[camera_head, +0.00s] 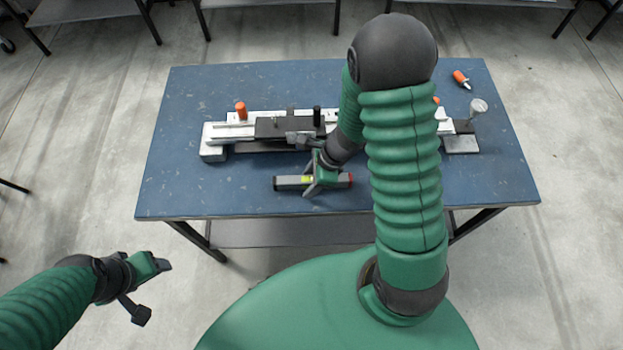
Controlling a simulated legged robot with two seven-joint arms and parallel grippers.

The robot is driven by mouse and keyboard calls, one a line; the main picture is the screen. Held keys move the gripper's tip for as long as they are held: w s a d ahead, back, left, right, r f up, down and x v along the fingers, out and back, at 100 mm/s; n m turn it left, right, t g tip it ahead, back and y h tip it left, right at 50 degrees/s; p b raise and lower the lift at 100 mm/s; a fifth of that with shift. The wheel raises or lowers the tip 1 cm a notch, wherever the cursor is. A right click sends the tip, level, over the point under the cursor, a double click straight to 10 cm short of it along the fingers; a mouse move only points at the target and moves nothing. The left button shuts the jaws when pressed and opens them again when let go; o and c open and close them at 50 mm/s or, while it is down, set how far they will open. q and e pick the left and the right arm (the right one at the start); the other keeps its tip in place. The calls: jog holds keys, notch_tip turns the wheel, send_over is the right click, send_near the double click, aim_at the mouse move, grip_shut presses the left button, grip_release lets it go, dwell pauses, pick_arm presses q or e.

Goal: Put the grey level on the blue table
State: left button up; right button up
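The grey level (290,183), a short bar with a yellow-green vial and red end, is near the front edge of the blue table (190,190). It appears to lie flat on the tabletop. My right gripper (306,165) is over the level, with its fingers spread. One finger crosses the level's middle, and the other points back toward the fixture. The level does not look clamped between them. My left gripper (152,289) is open and empty, low at the left, off the table's front edge.
A long metal fixture (215,143) with an orange knob (241,111) spans the table behind the level, partly hidden by my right arm. An orange-handled tool (461,79) lies at the back right. The table's left and right front areas are clear.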

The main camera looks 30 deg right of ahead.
jog(key=shift+w+a+r, duration=0.1)
jog(key=shift+a+r, duration=0.15)
jog(key=shift+a, duration=0.8)
jog(key=shift+d+r, duration=0.1)
jog(key=shift+r, duration=0.05)
jog(key=d+r+p, duration=0.1)
jog(key=d+r, duration=0.1)
jog(key=r, duration=0.1)
jog(key=s+d+r+p, duration=0.1)
jog(key=d+r+p, duration=0.1)
jog(key=d+r, duration=0.1)
jog(key=shift+s+d, duration=0.15)
jog(key=shift+d, duration=0.1)
pick_arm(q)
jog(key=r, duration=0.2)
jog(key=r+p, duration=0.1)
jog(key=r, duration=0.1)
jog(key=shift+s+a, duration=0.1)
jog(key=shift+a, duration=0.3)
pick_arm(e)
jog(key=s+a+r+n+h, duration=0.1)
jog(key=a+r+n, duration=0.3)
jog(key=n, duration=0.8)
jog(key=s+a+r+n+h, duration=0.2)
jog(key=a+r+n, duration=0.2)
jog(key=n, duration=0.8)
jog(key=shift+s+r+h, duration=0.15)
jog(key=shift+r+h, duration=0.25)
jog(key=shift+r, duration=0.25)
